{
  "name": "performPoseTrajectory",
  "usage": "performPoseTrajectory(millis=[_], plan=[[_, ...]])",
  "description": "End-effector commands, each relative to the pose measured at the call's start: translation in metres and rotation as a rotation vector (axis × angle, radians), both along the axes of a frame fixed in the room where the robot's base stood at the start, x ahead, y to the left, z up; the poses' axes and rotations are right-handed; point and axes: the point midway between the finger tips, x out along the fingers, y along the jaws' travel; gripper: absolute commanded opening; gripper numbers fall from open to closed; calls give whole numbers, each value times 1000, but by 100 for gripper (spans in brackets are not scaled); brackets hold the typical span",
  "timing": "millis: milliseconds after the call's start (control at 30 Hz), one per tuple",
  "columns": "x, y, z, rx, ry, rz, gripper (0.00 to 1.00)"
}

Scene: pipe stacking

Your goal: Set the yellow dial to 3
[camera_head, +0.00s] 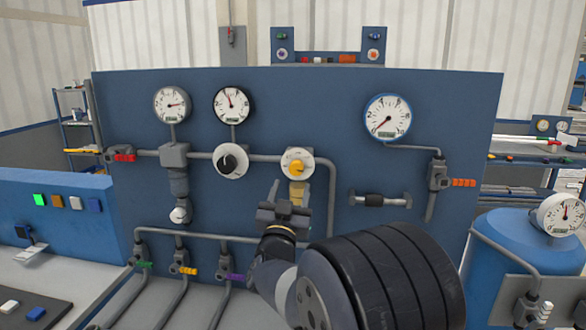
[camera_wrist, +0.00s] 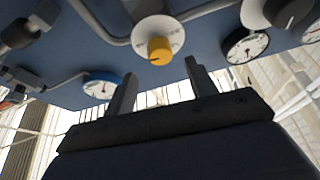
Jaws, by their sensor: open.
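The yellow dial (camera_head: 297,166) is a round yellow knob on a white scaled disc, mounted on the blue panel right of the black dial. A dark pointer line shows on the knob, but the scale numbers are too small to read. In the wrist view the yellow dial (camera_wrist: 159,50) is ahead, between and beyond the two fingers. My gripper (camera_head: 290,195) is just below the dial in the head view, apart from it. In the wrist view my gripper (camera_wrist: 158,80) is open and empty, with its two dark fingers spread.
A black dial (camera_head: 231,161) on a white disc sits left of the yellow one. Gauges line the panel above, including a blue-rimmed gauge (camera_head: 388,118). Grey pipes run around the dial. Colored valve handles, one orange (camera_head: 463,183), stand nearby.

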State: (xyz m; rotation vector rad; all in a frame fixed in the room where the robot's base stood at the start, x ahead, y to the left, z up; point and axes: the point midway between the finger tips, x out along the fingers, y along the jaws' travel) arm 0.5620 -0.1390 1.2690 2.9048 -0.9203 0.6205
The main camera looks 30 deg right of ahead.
Motion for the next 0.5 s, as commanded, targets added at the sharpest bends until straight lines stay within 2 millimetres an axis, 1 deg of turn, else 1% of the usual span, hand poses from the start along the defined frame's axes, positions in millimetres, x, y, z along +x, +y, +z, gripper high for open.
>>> performPoseTrajectory(millis=[33,233,333,500], plan=[[8,-7,7,0,0,-3,53],[34,-26,20,0,1,0,53],[43,-31,24,0,0,1,53],[50,-36,26,0,1,2,53]])
